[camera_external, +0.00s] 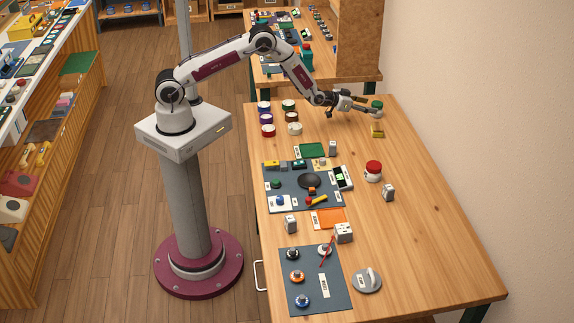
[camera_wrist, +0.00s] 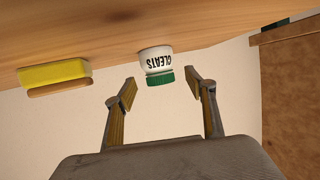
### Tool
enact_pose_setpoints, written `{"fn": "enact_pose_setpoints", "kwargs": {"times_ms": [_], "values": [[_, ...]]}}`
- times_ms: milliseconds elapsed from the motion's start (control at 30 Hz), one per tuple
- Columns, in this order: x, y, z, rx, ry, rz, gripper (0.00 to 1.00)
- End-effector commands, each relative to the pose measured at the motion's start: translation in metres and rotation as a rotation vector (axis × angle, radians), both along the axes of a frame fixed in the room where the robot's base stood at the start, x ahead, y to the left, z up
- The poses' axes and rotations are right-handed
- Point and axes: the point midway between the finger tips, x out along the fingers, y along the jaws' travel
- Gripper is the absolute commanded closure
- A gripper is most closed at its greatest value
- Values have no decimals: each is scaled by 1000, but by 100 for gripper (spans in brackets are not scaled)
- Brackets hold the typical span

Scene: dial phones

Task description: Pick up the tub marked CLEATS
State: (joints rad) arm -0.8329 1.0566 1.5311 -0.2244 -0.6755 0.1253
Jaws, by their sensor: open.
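The tub marked CLEATS (camera_wrist: 155,59) is white with black lettering and a green lid. In the wrist view it is upside down in the picture, just beyond and between my fingertips. In the external view the green-topped tub (camera_external: 376,106) stands upright near the far end of the table. My gripper (camera_wrist: 160,88) is open and empty, its two fingers on either side of the tub's lid in the picture. It also shows in the external view (camera_external: 368,110), level with the tub and on its left side. I cannot tell whether the fingers touch the tub.
Several round tubs (camera_external: 292,116) stand to the left. A brown board (camera_external: 358,40) rises behind. The table's right side is mostly clear.

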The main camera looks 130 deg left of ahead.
Motion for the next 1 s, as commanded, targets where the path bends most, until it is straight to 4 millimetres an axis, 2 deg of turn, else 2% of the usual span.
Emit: {"fn": "enact_pose_setpoints", "kwargs": {"times_ms": [467, 1000], "values": [[2, 2, -1, 1, -1, 0, 45], [21, 28, -8, -1, 0, 0, 45]]}}
